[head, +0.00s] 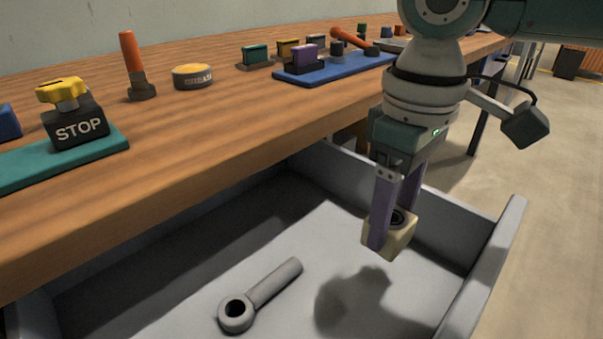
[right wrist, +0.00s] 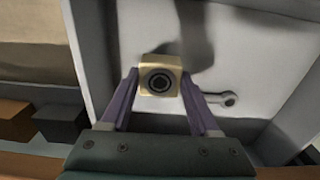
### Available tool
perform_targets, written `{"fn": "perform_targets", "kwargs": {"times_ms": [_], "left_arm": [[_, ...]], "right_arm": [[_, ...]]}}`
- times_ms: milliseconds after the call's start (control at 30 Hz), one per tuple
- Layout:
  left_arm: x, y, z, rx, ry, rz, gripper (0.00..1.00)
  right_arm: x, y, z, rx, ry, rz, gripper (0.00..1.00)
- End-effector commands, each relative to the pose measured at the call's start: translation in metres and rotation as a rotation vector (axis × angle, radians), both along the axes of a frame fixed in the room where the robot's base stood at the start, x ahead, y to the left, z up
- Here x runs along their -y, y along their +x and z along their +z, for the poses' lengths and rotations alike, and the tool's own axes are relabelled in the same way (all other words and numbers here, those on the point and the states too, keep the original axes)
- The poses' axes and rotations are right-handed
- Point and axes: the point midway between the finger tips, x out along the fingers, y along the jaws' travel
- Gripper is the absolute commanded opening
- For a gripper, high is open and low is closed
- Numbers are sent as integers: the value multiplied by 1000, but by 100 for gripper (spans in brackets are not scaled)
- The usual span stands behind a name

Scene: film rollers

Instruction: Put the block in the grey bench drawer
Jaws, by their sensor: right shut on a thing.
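The block (head: 399,240) is cream-coloured with a dark round hole in one face. My right gripper (head: 390,225) is shut on it with purple fingers and holds it above the floor of the open grey bench drawer (head: 300,235), near its right side. A shadow lies on the drawer floor below. The right wrist view shows the block (right wrist: 161,80) between the fingertips (right wrist: 160,82), with the drawer floor (right wrist: 235,60) behind it. My left gripper is not in view.
A grey ring-ended tool (head: 258,295) lies in the drawer. On the wooden bench top (head: 200,125) stand a STOP block (head: 77,125), an orange-handled tool (head: 133,65), a grease tin (head: 192,76) and a blue mat (head: 335,70) with small items. The drawer floor around the tool is clear.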

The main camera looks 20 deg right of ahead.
Motion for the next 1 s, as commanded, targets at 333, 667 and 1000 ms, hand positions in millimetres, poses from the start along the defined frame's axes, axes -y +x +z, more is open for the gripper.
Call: {"fn": "perform_targets", "kwargs": {"times_ms": [333,667,1000], "left_arm": [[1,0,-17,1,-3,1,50],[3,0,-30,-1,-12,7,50],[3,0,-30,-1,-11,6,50]], "right_arm": [[-1,0,-38,0,1,1,0],[0,1,-68,3,1,1,0],[0,0,-71,0,0,1,71]]}}
